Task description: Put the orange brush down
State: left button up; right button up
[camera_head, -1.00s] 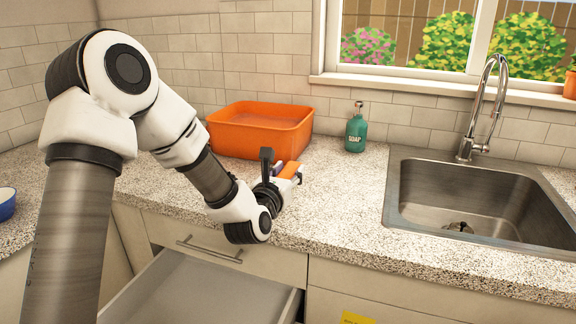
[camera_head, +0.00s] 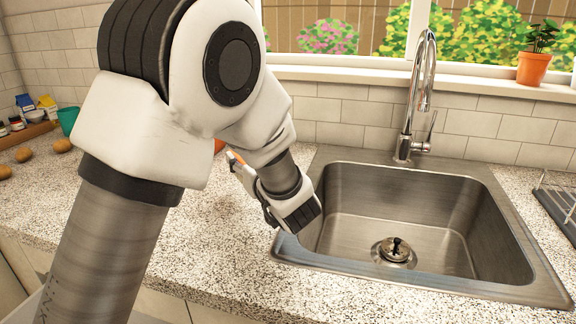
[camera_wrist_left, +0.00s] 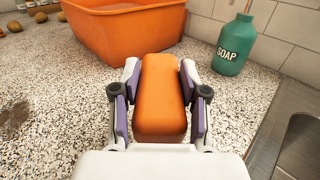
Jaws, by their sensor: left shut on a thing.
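The orange brush (camera_wrist_left: 158,95) shows as an orange block in the left wrist view, lengthwise between the fingers. My left gripper (camera_wrist_left: 160,78) is shut on it, with the purple finger pads against its two sides. The brush is over the speckled counter (camera_wrist_left: 55,110); I cannot tell whether it touches the surface. In the head view my own left arm covers most of the gripper and brush. My right gripper is in neither current view.
An orange tub (camera_wrist_left: 115,32) stands just beyond the brush, with a green soap bottle (camera_wrist_left: 235,45) to the right. The steel sink (camera_head: 350,205) is right of my gripper. Potatoes (camera_head: 62,145) lie on the far left counter.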

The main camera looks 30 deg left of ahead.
pick_arm(q)
jog(key=shift+w+d, duration=0.1)
jog(key=shift+d, duration=0.3)
jog(key=shift+a+r, duration=0.1)
jog(key=shift+a, duration=0.05)
jog(key=w+a, duration=0.1)
jog(key=w, duration=0.3)
jog(key=w+a+f+p, duration=0.1)
jog(key=w+a, duration=0.1)
jog(key=w, duration=0.3)
jog(key=w+a+p, duration=0.1)
jog(key=w+a, duration=0.1)
jog(key=w, duration=0.3)
jog(key=shift+a+f, duration=0.15)
jog(key=shift+f, duration=0.1)
jog(key=shift+w+f, duration=0.2)
jog(key=shift+w, duration=0.05)
notch_tip(320, 180, down, 3)
jog(key=shift+f, duration=0.1)
jog(key=shift+s+f, duration=0.1)
jog(key=shift+f, duration=0.05)
jog(key=o, duration=1.3)
jog(key=shift+c, duration=0.2)
